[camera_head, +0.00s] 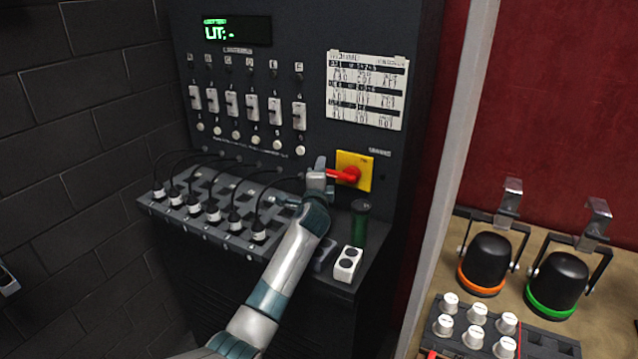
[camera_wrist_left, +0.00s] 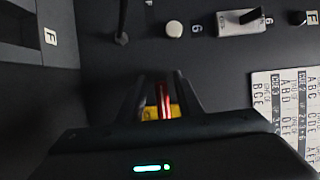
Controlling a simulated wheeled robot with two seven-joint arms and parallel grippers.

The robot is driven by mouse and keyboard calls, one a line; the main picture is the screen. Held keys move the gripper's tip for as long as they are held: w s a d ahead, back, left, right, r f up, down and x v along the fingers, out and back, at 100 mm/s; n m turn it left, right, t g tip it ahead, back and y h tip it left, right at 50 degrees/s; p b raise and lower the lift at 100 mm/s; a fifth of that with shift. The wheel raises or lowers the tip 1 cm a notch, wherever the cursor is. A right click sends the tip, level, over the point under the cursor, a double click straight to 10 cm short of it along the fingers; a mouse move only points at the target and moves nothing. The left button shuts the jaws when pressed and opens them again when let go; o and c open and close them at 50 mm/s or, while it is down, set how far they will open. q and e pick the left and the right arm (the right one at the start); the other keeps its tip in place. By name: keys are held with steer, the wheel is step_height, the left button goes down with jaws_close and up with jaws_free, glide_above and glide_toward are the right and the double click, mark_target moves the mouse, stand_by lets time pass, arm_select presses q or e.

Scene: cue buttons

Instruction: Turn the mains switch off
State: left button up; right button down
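The mains switch is a red rotary handle (camera_head: 345,175) on a yellow plate (camera_head: 357,161), at the lower right of the dark panel. The handle lies roughly horizontal in the head view, its free end pointing left. My left gripper (camera_head: 318,172) is at that free end. In the left wrist view the red handle (camera_wrist_left: 164,100) shows between the two fingers of my left gripper (camera_wrist_left: 163,98), with part of the yellow plate (camera_wrist_left: 150,113) beside it. The fingers stand apart, with a visible gap beside the handle. My right gripper is not in view.
A row of white sliders (camera_head: 231,104) and a lit green display (camera_head: 236,31) are on the panel. Below, a ledge holds several black plugs with cables (camera_head: 213,212), a green cylinder (camera_head: 359,226) and a white two-button box (camera_head: 347,264). Lamps (camera_head: 486,262) stand at the right.

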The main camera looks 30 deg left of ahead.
arm_select(q)
steer(key=b+v, duration=0.3)
steer(key=v, duration=1.4)
steer(key=shift+s, duration=0.15)
steer(key=shift+d, duration=0.1)
